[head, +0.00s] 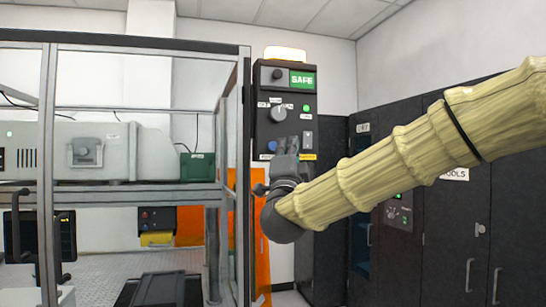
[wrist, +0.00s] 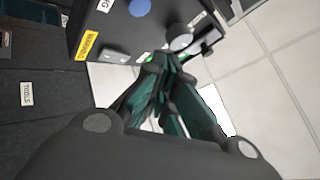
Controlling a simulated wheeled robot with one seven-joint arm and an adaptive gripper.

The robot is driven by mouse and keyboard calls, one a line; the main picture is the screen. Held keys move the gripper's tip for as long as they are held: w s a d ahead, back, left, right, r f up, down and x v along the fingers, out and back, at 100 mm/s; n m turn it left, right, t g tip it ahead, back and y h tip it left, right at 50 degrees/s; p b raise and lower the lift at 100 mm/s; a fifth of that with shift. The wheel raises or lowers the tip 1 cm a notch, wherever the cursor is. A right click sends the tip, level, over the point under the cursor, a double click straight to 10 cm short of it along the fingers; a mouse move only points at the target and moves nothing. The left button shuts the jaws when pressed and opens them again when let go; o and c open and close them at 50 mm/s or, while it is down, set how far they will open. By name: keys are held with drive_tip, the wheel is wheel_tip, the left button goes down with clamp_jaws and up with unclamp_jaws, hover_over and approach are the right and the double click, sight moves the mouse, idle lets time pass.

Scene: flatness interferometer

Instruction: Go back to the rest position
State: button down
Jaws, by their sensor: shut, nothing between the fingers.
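My gripper (head: 286,150) is in front of the lower part of a dark control panel (head: 263,95), with its fingers pointing up and toward it. In the wrist view the fingers of my gripper (wrist: 166,66) are together with nothing between them. The fingertips overlap the panel's edge near a grey knob (wrist: 181,43); I cannot tell whether they touch it. My arm, in a pale yellow sleeve, reaches in from the right. No marker of the rest position shows.
The panel has a green SAFE display (head: 302,79), a rotary knob (head: 278,113) and a blue button (head: 271,147). A metal frame (head: 243,120) with a pale instrument (head: 120,150) stands left. Dark cabinets (head: 450,225) stand right, behind my arm.

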drive_tip(key=shift+f, duration=0.1)
